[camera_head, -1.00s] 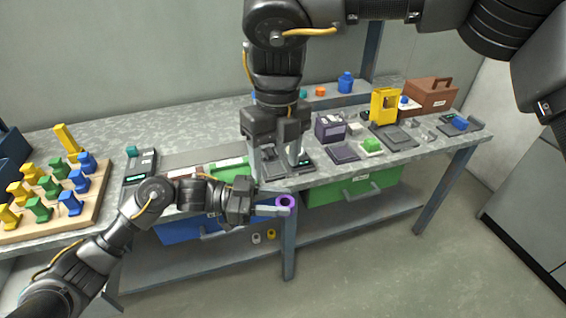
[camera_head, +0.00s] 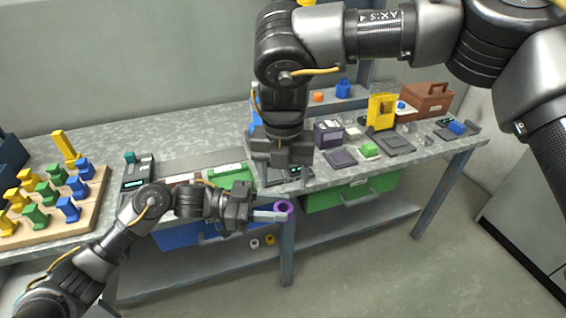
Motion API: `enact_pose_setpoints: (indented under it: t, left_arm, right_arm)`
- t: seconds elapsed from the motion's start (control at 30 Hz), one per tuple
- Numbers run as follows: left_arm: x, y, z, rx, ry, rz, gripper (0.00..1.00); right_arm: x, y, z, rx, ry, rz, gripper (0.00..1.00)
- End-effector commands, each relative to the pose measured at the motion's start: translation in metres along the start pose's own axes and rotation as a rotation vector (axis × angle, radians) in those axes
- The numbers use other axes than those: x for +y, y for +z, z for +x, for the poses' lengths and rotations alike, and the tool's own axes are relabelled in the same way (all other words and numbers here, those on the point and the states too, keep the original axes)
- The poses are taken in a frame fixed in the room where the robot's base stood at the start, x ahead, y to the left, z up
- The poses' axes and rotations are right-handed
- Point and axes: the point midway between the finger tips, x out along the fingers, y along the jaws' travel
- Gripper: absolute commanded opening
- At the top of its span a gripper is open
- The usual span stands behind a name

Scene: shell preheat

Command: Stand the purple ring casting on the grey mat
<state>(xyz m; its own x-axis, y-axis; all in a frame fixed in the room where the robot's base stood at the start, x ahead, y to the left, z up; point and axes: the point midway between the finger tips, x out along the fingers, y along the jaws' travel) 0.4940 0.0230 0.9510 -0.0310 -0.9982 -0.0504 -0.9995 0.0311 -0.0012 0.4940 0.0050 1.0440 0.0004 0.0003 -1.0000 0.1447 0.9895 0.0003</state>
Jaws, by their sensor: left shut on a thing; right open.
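The purple ring casting (camera_head: 284,207) is held at the tips of my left gripper (camera_head: 272,214), in front of the table's front edge. The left jaws are shut on it and its hole shows. My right gripper (camera_head: 283,176) is open, pointing down above the front of the table, up and slightly left of the ring. It hides part of a dark device with a small display (camera_head: 295,171). A flat dark grey-purple mat (camera_head: 340,158) lies on the table to the right, bare on top. I cannot tell for sure whether it is the grey mat.
A wooden board (camera_head: 92,205) with coloured pieces is at left. Blue and green drawers (camera_head: 352,194) hang below the tabletop.

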Motion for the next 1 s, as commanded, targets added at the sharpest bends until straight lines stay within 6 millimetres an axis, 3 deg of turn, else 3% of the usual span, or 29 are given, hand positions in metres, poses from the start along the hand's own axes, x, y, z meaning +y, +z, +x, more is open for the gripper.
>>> enact_pose_setpoints:
  t: [0.2, 0.4, 0.87, 1.0]
  left_arm:
    - [0.000, 0.000, 0.000, 0.000, 0.000, 0.000, 0.06]
    - [0.000, 0.000, 0.000, 0.000, 0.000, 0.000, 0.06]
    - [0.000, 0.000, 0.000, 0.000, 0.000, 0.000, 0.06]
    - [0.000, 0.000, 0.000, 0.000, 0.000, 0.000, 0.06]
  right_arm:
    - [-0.001, -0.001, 0.042, 0.003, -0.002, 0.000, 0.62]
    - [-0.001, -0.001, 0.068, 0.002, -0.002, 0.000, 0.62]
    - [0.000, 0.000, 0.078, 0.001, -0.001, 0.000, 0.62]
    - [0.000, 0.000, 0.078, 0.001, -0.001, 0.000, 0.44]
